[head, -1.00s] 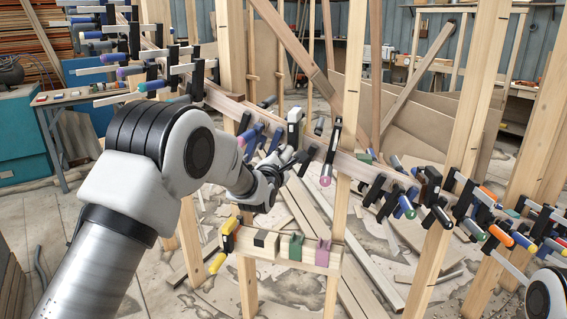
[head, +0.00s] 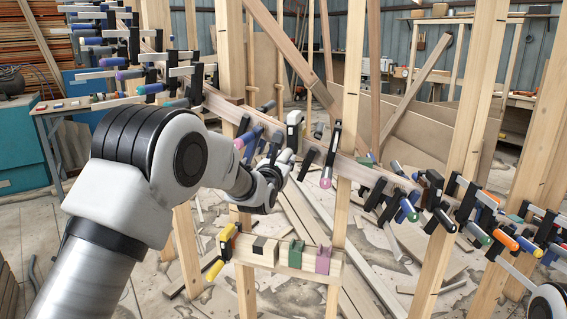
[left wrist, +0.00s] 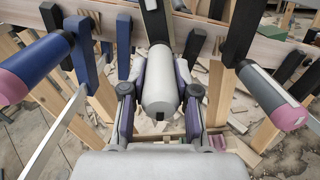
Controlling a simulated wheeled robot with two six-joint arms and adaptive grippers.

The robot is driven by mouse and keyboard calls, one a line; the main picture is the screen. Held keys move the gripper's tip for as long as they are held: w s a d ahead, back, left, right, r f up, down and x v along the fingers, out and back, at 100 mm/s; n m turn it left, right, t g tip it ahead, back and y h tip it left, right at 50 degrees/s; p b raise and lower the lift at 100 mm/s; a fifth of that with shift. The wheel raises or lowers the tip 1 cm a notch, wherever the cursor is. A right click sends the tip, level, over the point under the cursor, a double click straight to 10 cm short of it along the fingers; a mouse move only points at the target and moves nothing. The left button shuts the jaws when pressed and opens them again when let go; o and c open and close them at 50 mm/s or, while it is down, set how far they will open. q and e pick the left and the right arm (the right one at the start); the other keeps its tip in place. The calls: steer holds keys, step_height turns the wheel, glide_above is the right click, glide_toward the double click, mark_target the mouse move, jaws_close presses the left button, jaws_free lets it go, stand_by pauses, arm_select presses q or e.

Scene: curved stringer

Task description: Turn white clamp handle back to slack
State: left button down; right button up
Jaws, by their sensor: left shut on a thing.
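The white clamp handle (left wrist: 160,84) is in the middle of the left wrist view, below a dark clamp body on the curved wooden stringer (left wrist: 275,50). My left gripper (left wrist: 160,100) has one finger on each side of the handle and is shut on it. In the head view, my left gripper (head: 283,165) is in front of the stringer (head: 232,108), below a clamp with a white top (head: 294,118). The handle is mostly hidden there by the fingers. My right gripper is not in view.
A pink-ended clamp (head: 326,182) hangs just right of my gripper, and blue-handled clamps (left wrist: 40,58) are close on the left. Upright wooden posts (head: 347,130) stand close by. A short board with coloured blocks (head: 265,251) is below. More clamps line the stringer.

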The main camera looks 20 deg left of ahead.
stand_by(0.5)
arm_select(q)
steer(key=c, duration=0.9)
jaws_free()
steer(key=shift+o, duration=0.2)
steer(key=s, duration=1.2)
steer(key=shift+d, duration=0.15)
steer(key=shift+s+f, duration=0.1)
steer(key=shift+s+b, duration=0.35)
steer(key=shift+s, duration=0.8)
